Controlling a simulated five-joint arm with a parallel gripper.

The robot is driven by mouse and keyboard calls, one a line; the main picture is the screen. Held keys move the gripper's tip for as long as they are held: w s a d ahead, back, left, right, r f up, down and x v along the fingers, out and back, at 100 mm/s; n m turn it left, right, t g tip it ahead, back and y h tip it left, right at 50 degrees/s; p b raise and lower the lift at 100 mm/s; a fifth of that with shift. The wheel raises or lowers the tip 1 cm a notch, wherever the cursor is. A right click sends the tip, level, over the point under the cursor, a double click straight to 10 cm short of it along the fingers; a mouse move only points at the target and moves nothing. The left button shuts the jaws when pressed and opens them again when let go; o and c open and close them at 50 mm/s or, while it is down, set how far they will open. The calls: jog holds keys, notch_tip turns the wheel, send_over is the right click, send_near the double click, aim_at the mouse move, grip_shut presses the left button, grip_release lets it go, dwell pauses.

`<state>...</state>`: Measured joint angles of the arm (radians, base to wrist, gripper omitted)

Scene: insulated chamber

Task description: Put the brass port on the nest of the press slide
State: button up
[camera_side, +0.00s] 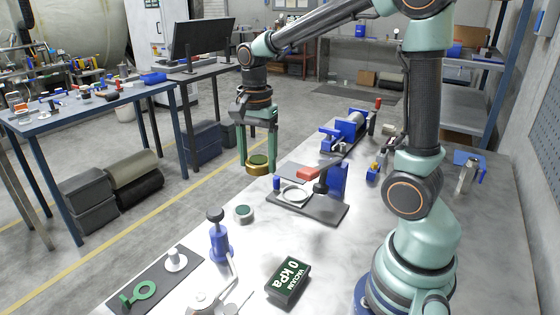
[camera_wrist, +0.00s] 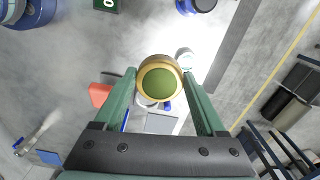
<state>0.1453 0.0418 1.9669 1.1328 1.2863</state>
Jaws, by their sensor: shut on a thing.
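The brass port (camera_side: 258,168) is a short brass ring with a green centre. My gripper (camera_side: 257,160) is shut on it, one finger on each side, and holds it level above the bench. In the wrist view the brass port (camera_wrist: 160,80) sits between the fingertips, green face towards the camera. What looks like the press slide (camera_side: 318,208) is a dark plate with a blue upright, right of and below the port in the side view. A pale ring (camera_side: 284,198) on it appears to be the nest. In the wrist view the port and fingers hide part of this area.
A red block (camera_side: 307,174) lies behind the pale ring. A small green-topped round part (camera_side: 243,214) and a blue post with a black knob (camera_side: 219,240) stand nearer the front. A vacuum display (camera_side: 288,280) and a blue clamp (camera_side: 345,130) are also on the bench.

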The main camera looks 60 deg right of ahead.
aim_at(261, 235)
jog(key=n, duration=0.1)
jog(key=a+n, duration=0.1)
jog(key=n, duration=0.2)
jog(key=shift+s+a+f+n, duration=0.15)
jog(key=shift+s+a+n, duration=0.15)
jog(key=s+a+f+n, duration=0.15)
jog(key=a+n, duration=0.25)
jog(key=n, duration=0.8)
jog(key=d+m, duration=0.1)
jog(key=m, duration=0.3)
jog(key=w+d+r+m, duration=0.1)
jog(key=m, duration=0.3)
jog(key=d+m, duration=0.2)
jog(key=m, duration=0.2)
jog(key=shift+w+d+r, duration=0.1)
jog(key=shift+w+r, duration=0.15)
jog(key=shift+w, duration=0.05)
jog(key=m, duration=0.1)
jog(key=d+m, duration=0.1)
jog(key=m, duration=0.3)
jog(key=shift+w+d+r, duration=0.25)
jog(key=shift+w+d, duration=0.05)
notch_tip(261, 235, down, 20)
jog(key=shift+r, duration=0.2)
